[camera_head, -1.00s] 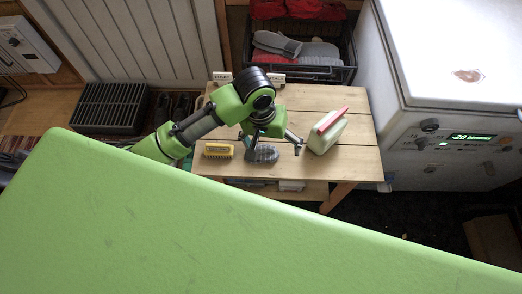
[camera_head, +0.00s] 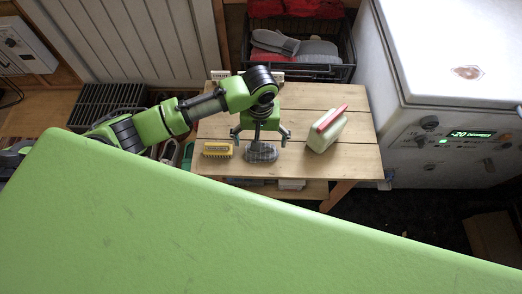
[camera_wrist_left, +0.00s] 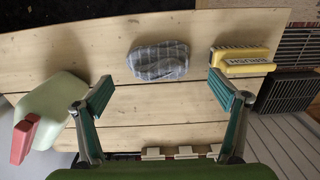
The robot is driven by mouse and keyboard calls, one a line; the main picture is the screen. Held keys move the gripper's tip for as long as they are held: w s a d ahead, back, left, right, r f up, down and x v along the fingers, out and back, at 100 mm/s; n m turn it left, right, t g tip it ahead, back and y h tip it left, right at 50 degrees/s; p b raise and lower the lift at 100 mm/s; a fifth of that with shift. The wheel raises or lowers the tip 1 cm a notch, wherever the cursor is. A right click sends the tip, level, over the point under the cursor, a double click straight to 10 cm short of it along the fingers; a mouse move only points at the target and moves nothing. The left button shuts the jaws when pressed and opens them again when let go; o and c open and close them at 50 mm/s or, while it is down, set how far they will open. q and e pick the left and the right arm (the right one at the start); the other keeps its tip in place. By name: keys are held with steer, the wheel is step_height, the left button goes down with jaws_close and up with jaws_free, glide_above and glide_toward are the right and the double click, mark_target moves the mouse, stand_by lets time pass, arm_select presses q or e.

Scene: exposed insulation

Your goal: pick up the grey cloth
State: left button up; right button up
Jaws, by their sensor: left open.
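The grey checked cloth (camera_head: 261,153) lies bunched on the wooden table. In the left wrist view the cloth (camera_wrist_left: 158,61) is ahead of the fingertips and between their lines. My left gripper (camera_head: 261,138) is open and empty above the table, just behind the cloth in the head view. Its spread fingers also show in the left wrist view (camera_wrist_left: 168,96). Part of the cloth's far edge is hidden behind the gripper in the head view. My right gripper is not seen.
A yellow brush (camera_head: 217,150) sits close left of the cloth. A pale green container with a red handle (camera_head: 327,130) stands to the right. The wooden table (camera_head: 352,160) has bare boards around these. A white freezer (camera_head: 440,60) stands right; a dark crate (camera_head: 300,68) is behind.

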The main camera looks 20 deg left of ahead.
arm_select(q)
step_height(320, 180, down, 5)
steer(key=shift+w+f, duration=0.1)
steer(key=shift+w, duration=0.05)
steer(key=c, duration=0.9)
steer(key=shift+r, duration=0.75)
steer(key=s+d+r, duration=0.3)
steer(key=r, duration=0.1)
steer(key=s+d+r, duration=0.3)
steer(key=s, duration=0.1)
steer(key=s+d+r, duration=0.3)
steer(key=r, duration=0.1)
steer(key=shift+s+d+r+p, duration=0.2)
steer(key=shift+s+r+p, duration=0.05)
steer(key=shift+r+p, duration=0.15)
